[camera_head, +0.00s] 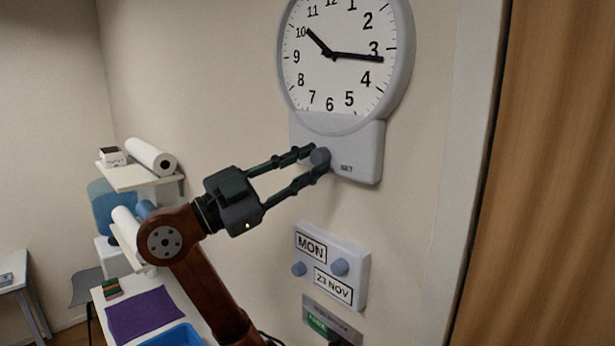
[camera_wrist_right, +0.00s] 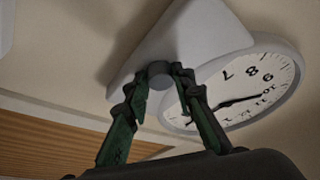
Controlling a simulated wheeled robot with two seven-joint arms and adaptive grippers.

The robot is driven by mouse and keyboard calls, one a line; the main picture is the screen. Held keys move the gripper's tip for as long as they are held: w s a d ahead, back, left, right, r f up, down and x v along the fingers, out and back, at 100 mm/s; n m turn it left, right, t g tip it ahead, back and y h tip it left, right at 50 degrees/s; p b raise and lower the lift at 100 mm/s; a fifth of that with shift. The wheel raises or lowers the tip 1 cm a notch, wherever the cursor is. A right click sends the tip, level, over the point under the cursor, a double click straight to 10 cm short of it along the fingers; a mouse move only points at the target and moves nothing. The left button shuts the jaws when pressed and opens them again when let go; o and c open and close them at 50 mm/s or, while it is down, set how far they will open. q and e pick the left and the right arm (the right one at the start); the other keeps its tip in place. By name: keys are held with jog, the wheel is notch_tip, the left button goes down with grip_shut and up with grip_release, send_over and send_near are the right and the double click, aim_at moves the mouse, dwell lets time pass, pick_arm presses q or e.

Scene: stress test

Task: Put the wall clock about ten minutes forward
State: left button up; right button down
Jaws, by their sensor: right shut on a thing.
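The wall clock (camera_head: 345,85) hangs on the wall, with a grey rim and a white face. Its short hand points near the 10 and its long hand just past the 3. A grey housing (camera_head: 360,148) marked SET is below the dial, with a round blue-grey knob (camera_head: 321,156) on its front. My right gripper (camera_head: 317,163) comes from the lower left and is shut on this knob, one finger on each side. In the right wrist view the knob (camera_wrist_right: 158,69) sits between the fingertips, and part of the clock face (camera_wrist_right: 240,92) shows tilted. My left gripper is out of view.
Below the clock is a panel (camera_head: 355,258) reading MON and 23 NOV, with two knobs. A grey plate (camera_head: 333,322) is under it. A wooden door (camera_head: 540,180) stands right. Left are a shelf (camera_head: 140,179) with a paper roll (camera_head: 150,156), and a purple mat (camera_head: 145,315).

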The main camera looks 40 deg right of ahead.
jog(key=shift+w+r+m+g+y, duration=0.1)
jog(key=shift+m+g+y, duration=0.35)
jog(key=shift+m, duration=0.85)
jog(key=c, duration=1.6)
grip_release()
jog(key=shift+a, duration=0.1)
jog(key=v, duration=1.2)
jog(key=shift+w, duration=0.1)
